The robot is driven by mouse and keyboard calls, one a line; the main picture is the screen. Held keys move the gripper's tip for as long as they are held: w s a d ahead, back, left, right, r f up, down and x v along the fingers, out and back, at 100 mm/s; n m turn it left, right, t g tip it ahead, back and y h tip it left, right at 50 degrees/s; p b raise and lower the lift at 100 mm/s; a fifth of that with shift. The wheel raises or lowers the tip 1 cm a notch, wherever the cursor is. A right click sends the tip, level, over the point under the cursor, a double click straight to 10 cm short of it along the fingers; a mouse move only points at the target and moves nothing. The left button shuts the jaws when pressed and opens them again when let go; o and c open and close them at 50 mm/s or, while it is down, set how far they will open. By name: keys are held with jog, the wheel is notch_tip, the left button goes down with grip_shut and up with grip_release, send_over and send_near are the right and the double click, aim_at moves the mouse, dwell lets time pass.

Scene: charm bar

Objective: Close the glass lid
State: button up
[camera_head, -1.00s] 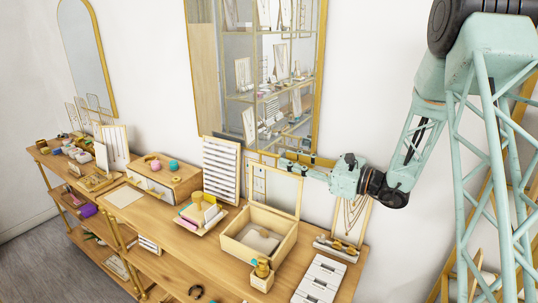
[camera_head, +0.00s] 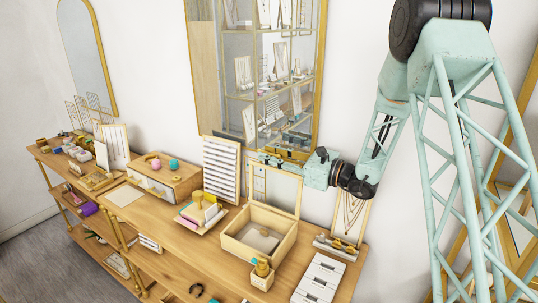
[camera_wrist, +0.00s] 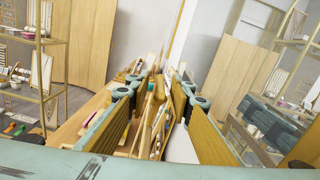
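The wooden box (camera_head: 236,245) stands on the table at the right. Its glass lid (camera_head: 277,187), a pane in a thin light-wood frame, stands open and upright along the box's back edge. My gripper (camera_head: 268,158) is at the lid's top edge, pointing left, and overlaps that edge in the picture. I cannot tell whether it touches the lid or is just behind it. In the wrist view my gripper (camera_wrist: 153,112) is open, its two ribbed fingers apart. Thin wooden edges show between them, but I cannot tell whether one is the lid.
A striped display board (camera_head: 221,168) stands left of the lid. A necklace stand (camera_head: 350,216) is to its right, and a white tray (camera_head: 318,280) lies in front. A small wooden holder (camera_head: 262,276) stands before the box. A gold-framed mirror (camera_head: 321,60) hangs behind.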

jog(key=shift+c, duration=0.2)
grip_shut()
jog(key=shift+s+b, duration=0.15)
jog(key=shift+b, duration=0.15)
